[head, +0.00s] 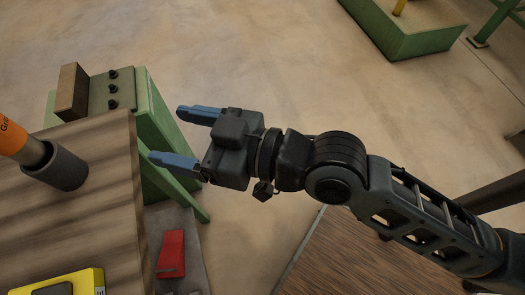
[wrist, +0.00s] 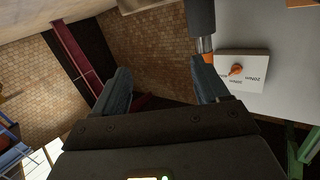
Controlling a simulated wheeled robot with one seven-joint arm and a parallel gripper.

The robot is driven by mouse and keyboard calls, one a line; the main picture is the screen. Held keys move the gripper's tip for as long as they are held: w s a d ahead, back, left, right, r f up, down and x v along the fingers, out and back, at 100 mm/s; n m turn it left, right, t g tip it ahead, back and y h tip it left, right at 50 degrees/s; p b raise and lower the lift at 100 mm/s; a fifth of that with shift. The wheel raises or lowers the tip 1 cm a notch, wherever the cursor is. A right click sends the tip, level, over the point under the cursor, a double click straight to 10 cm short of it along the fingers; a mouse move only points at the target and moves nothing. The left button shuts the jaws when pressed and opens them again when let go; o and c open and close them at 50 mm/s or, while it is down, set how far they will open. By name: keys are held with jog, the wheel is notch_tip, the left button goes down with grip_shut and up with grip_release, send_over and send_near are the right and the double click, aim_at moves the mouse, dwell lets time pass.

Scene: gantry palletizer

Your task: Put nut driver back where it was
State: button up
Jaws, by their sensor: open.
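An orange-handled tool (head: 14,138), which looks like the nut driver, shows at the left edge of the head view. Its grey metal part runs into a dark grey hollow cylinder (head: 62,170) on the wooden tabletop (head: 100,225). The tool's far end is cut off by the frame. My gripper (head: 166,134) is open and empty, to the right of the cylinder and around the table's right edge. In the wrist view, a dark cylinder with metal and orange parts (wrist: 207,44) shows just beyond the right finger of my gripper (wrist: 165,83).
A green box with black knobs (head: 113,90) and a brown block (head: 72,92) stand behind the table. A yellow device (head: 85,281) lies at the table's front. A red object (head: 172,253) is lower, beside the table. A white panel with an orange knob (wrist: 237,70) shows in the wrist view.

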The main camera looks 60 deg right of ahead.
jog(key=s+d+f+m+h, duration=0.1)
jog(key=s+d, duration=0.1)
jog(key=s, duration=0.5)
jog(key=s+d+f+m+h, duration=0.1)
jog(key=s+d+h, duration=0.1)
jog(key=s, duration=0.5)
jog(key=s+d+f+g+h, duration=0.1)
jog(key=s+d, duration=0.3)
jog(key=s, duration=0.4)
jog(key=shift+d+f+m+h, duration=0.25)
jog(key=shift+f+m+h, duration=0.15)
jog(key=shift+f+h, duration=0.15)
